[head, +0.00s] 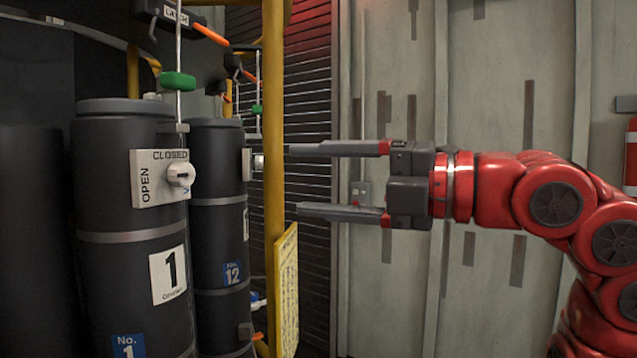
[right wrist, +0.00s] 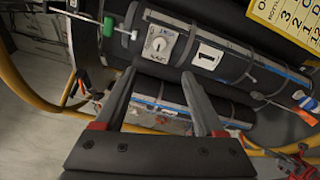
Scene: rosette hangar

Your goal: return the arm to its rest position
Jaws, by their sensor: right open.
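My right gripper (head: 300,180) is open, with its two grey fingers apart and nothing between them. Its red arm comes in from the right in the head view, and the fingers point left, toward the yellow post. The right wrist view shows the same open fingers (right wrist: 165,100) in front of the dark cylinders. My left gripper is not in view.
Dark cylinder 1 (head: 115,250) stands at left with a white OPEN/CLOSED knob plate (head: 145,190). Another cylinder (head: 215,220) stands behind it. A yellow post (head: 273,120) carries a yellow sign (head: 286,290). A grey panelled wall (head: 470,60) is behind my arm.

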